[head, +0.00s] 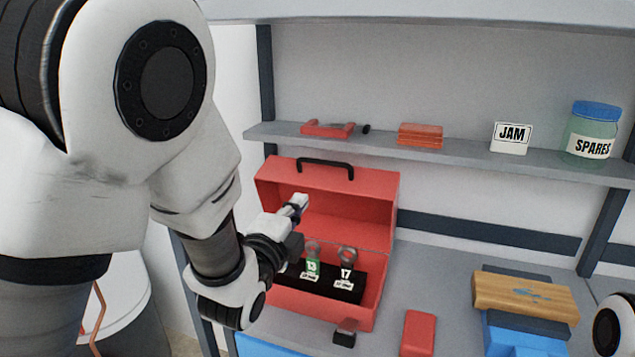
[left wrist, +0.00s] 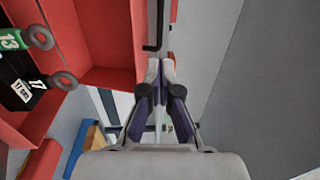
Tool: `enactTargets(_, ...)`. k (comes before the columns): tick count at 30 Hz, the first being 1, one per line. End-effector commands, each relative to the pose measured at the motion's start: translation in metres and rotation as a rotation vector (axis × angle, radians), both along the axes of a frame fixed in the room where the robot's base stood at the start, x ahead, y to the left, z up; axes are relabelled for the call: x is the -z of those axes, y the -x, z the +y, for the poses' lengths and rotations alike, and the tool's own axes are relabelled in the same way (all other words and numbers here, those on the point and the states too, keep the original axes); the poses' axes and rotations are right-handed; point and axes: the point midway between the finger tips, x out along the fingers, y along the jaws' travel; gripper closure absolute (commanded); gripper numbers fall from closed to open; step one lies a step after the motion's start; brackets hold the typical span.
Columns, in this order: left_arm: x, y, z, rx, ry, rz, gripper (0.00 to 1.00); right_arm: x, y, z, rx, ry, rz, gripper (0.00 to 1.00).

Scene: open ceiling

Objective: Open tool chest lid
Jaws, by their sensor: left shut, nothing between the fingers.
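The red tool chest (head: 322,307) stands on the grey bench with its lid (head: 348,190) raised, leaning up at the back. A black handle (head: 325,163) is on the lid's top edge. Inside is a black tray with wrench-like tools labelled 13 (head: 313,266) and 17 (head: 347,273). My left gripper (head: 299,203) is shut and empty, in front of the raised lid at its left part. In the left wrist view the closed fingertips (left wrist: 161,72) are near the handle (left wrist: 153,47); contact cannot be told. My right gripper is out of view.
A shelf above holds a red tool (head: 328,129), red blocks (head: 420,135), a JAM card (head: 511,138) and a SPARES jar (head: 592,132). Right of the chest are a red block (head: 418,332) and a stack with a wooden board (head: 525,295). Bare bench lies between.

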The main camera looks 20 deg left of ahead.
Motion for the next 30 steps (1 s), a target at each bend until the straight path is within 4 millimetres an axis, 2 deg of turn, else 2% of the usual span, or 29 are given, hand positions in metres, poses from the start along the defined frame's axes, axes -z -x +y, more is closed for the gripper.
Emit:
enactTargets(5, -0.007, -0.027, 0.000, -0.002, 0.002, 0.001, 1.00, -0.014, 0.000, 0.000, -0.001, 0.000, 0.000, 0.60)
enactTargets(18, -0.014, -0.118, -0.003, -0.002, 0.002, 0.001, 1.00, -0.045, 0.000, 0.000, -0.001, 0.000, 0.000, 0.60)
enactTargets(23, -0.013, -0.133, -0.004, -0.002, 0.001, 0.002, 1.00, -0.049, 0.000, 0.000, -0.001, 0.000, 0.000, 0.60)
enactTargets(30, -0.012, -0.135, -0.004, -0.002, 0.001, 0.002, 1.00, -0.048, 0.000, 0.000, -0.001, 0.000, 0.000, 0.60)
